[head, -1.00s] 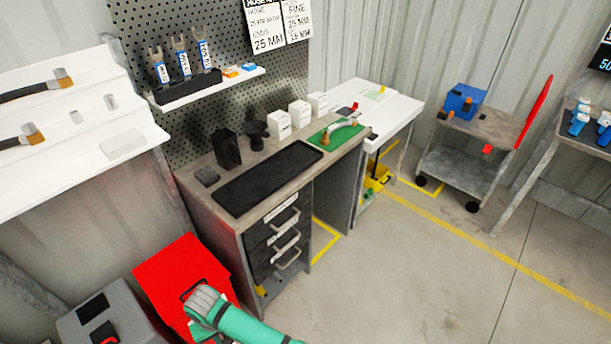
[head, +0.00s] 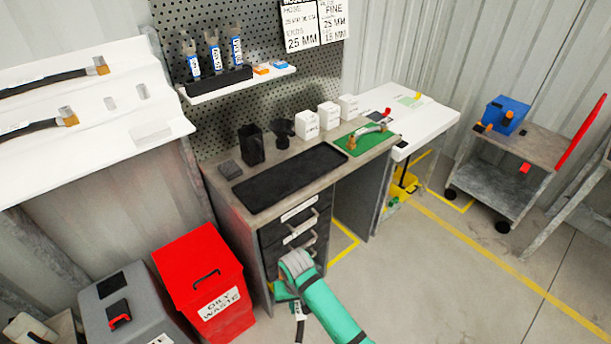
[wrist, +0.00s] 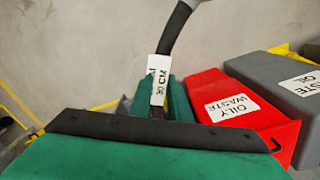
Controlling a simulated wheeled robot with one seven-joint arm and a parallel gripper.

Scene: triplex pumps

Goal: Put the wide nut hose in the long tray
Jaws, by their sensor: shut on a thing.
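My gripper (head: 284,293) is low in front of the workbench drawers, right of the red bin. It is shut on a dark hose (head: 299,330) with a white tag, which hangs below it in the head view. In the wrist view the hose (wrist: 177,28) runs up from the gripper (wrist: 160,112), its tag at the jaws. The hose's end nuts are not clear, so I cannot tell their width. The long tray (head: 245,203), black and shallow, lies empty on the workbench, above and behind my gripper.
The workbench (head: 222,192) also bears a black cup (head: 250,145), white boxes (head: 306,125) and a green mat (head: 350,143) with a fitted hose. More hoses (head: 40,84) lie on the white rack at left. A red oily waste bin (head: 205,280) stands close by.

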